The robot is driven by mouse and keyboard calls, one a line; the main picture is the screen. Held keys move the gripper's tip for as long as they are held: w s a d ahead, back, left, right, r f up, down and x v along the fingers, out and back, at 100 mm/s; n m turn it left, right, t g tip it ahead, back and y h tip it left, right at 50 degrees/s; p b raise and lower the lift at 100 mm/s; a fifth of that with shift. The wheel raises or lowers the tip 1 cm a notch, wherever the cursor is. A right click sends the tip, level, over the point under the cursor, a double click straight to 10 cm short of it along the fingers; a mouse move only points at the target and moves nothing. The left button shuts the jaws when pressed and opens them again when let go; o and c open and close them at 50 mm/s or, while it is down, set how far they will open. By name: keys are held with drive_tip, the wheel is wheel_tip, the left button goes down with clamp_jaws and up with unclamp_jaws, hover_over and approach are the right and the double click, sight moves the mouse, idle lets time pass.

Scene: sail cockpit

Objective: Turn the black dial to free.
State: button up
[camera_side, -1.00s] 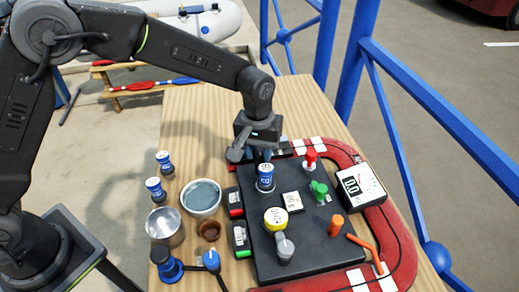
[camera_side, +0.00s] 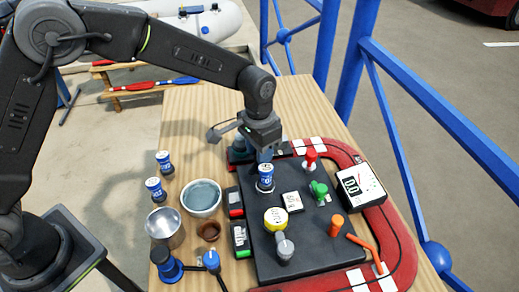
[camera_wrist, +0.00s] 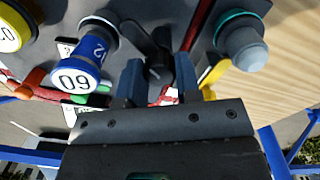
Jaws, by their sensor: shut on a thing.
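The black dial (camera_wrist: 159,66) stands between the two blue-grey fingers of my gripper (camera_wrist: 158,78) in the wrist view. My gripper is shut on it, with the jaws pointing down at the dark panel (camera_side: 315,250). In the side view my gripper (camera_side: 264,153) is at the panel's far end, and it hides the dial there. I cannot read any "free" mark near the dial.
A blue knob with a white numbered top (camera_wrist: 85,62) stands close beside my gripper; it also shows in the side view (camera_side: 265,178). A grey-teal knob (camera_wrist: 243,42) is on the other side. A yellow-topped knob (camera_side: 276,218) and red and green knobs stand farther along the panel.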

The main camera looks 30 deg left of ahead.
drive_tip(key=m, duration=0.4)
idle(0.6)
drive_tip(key=o, duration=0.9)
wheel_tip(320, 180, up, 14)
drive_tip(key=shift+w+a+f, duration=0.1)
drive_tip(key=shift+w+a, duration=0.05)
idle(0.4)
